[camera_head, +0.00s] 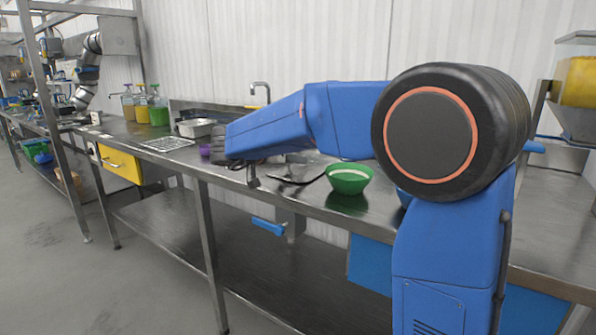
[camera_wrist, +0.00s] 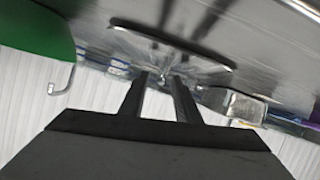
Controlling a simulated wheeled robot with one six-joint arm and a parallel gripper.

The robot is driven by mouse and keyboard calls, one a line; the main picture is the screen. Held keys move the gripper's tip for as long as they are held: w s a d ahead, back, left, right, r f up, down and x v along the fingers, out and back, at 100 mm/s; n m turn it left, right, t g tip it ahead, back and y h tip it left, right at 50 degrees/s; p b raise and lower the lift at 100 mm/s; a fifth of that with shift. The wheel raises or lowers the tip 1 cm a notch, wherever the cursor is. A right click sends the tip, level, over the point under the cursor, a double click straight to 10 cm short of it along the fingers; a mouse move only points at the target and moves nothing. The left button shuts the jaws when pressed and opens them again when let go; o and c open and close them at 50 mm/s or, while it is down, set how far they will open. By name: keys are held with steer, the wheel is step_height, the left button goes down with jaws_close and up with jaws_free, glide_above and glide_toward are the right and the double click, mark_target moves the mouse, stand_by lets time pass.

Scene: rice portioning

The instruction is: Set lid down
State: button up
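A flat, shiny, dark-rimmed piece with rounded corners, which looks like the lid (camera_wrist: 205,62), is just beyond my fingertips in the wrist view. In the head view the lid (camera_head: 298,179) shows as a thin dark outline low over the steel table, left of the green bowl. My gripper (camera_wrist: 160,76) reaches to the lid's near edge, its two dark fingers parallel with a gap between them. Whether they grip a part of the lid is unclear. In the head view my gripper (camera_head: 254,181) is low at the table's front edge, partly hidden by my arm.
A green bowl (camera_head: 350,188) with white contents stands on the steel table (camera_head: 385,226) right of the lid. A purple cup (camera_head: 205,151), a metal pan (camera_head: 195,128) and a wire rack (camera_head: 167,144) stand to the left. A tap (camera_head: 262,87) rises behind my arm.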

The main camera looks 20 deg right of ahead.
steer(key=shift+x, duration=1)
jaws_close()
